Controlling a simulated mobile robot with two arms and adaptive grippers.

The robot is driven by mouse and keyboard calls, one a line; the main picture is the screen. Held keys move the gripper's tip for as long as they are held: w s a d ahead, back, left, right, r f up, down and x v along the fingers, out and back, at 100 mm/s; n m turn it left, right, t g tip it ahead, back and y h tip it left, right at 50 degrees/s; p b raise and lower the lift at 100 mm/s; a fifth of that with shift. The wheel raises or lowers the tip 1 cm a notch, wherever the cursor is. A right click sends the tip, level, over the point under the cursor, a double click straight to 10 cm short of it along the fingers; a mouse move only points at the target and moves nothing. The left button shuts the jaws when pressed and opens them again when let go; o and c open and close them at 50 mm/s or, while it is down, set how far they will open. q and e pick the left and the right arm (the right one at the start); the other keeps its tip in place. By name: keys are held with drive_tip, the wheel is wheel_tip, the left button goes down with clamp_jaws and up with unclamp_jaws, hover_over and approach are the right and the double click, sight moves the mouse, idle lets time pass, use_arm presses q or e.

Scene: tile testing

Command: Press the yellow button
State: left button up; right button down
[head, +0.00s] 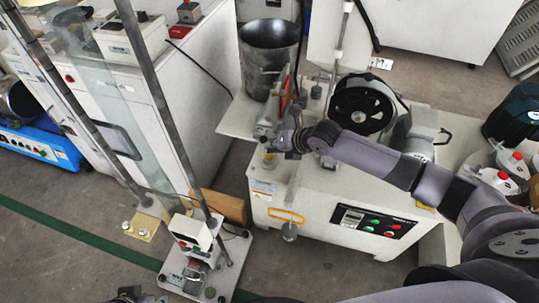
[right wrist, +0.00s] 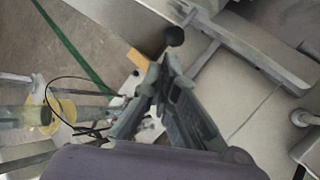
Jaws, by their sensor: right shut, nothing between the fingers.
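My right gripper (head: 284,141) is shut and empty at the front left of the white machine (head: 300,205), close to its upper edge. A small yellow piece (head: 269,159) shows just below and left of the fingertips; I cannot tell whether it is the yellow button or whether the fingers touch it. In the right wrist view the closed fingers (right wrist: 152,76) meet at their tips, with a black ball knob (right wrist: 174,36) beyond them. A dark part at the bottom left edge of the head view looks like my left gripper (head: 130,294), mostly cut off.
A control panel (head: 373,222) with red and green buttons is on the machine's front. A metal bucket (head: 269,60) and a black wheel (head: 362,105) stand on top. A tall-posted test stand (head: 205,262) is at lower left. Bare floor (head: 60,240) lies left.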

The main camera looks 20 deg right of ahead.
drive_tip(key=shift+f, duration=0.25)
use_arm(q)
drive_tip(key=shift+r, duration=0.65)
drive_tip(key=shift+s+f, duration=0.1)
drive_tip(key=shift+f, duration=0.2)
use_arm(e)
drive_tip(key=shift+f, duration=0.2)
use_arm(q)
drive_tip(key=shift+b, duration=0.4)
use_arm(e)
drive_tip(key=shift+f, duration=0.45)
drive_tip(key=shift+r, duration=0.2)
drive_tip(key=shift+r+p, duration=0.35)
drive_tip(key=shift+p, duration=0.25)
drive_tip(key=shift+r+p, duration=0.3)
drive_tip(key=shift+r, duration=0.15)
use_arm(q)
drive_tip(key=x, duration=0.4)
drive_tip(key=shift+d+f, duration=0.15)
drive_tip(key=shift+f, duration=0.2)
